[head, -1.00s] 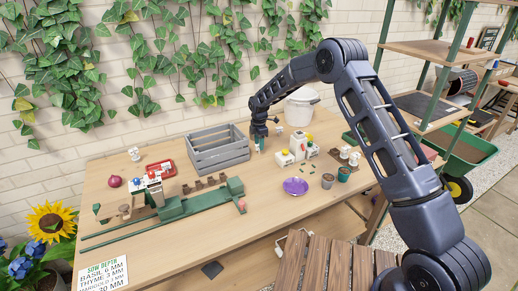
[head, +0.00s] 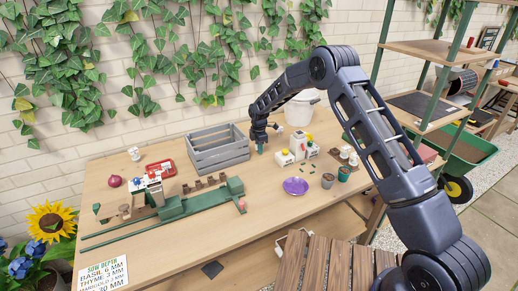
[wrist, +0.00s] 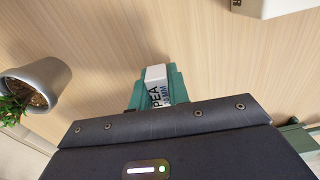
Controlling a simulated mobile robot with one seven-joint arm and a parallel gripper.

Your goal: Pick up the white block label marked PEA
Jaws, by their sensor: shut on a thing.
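The white block label (wrist: 156,73), with PEA and MM printed on it in dark letters, sits between the green fingers of my gripper (wrist: 158,92) in the wrist view. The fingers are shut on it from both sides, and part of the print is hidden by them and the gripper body. In the head view my gripper (head: 260,147) is low over the back middle of the table, just right of the grey crate. The label is too small to make out there, and I cannot tell whether it touches the table.
A grey slatted crate (head: 218,152) stands close on the left. White boxes (head: 298,146) stand close on the right, with a purple bowl (head: 295,187) in front. A grey pot with a plant (wrist: 38,84) shows in the wrist view.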

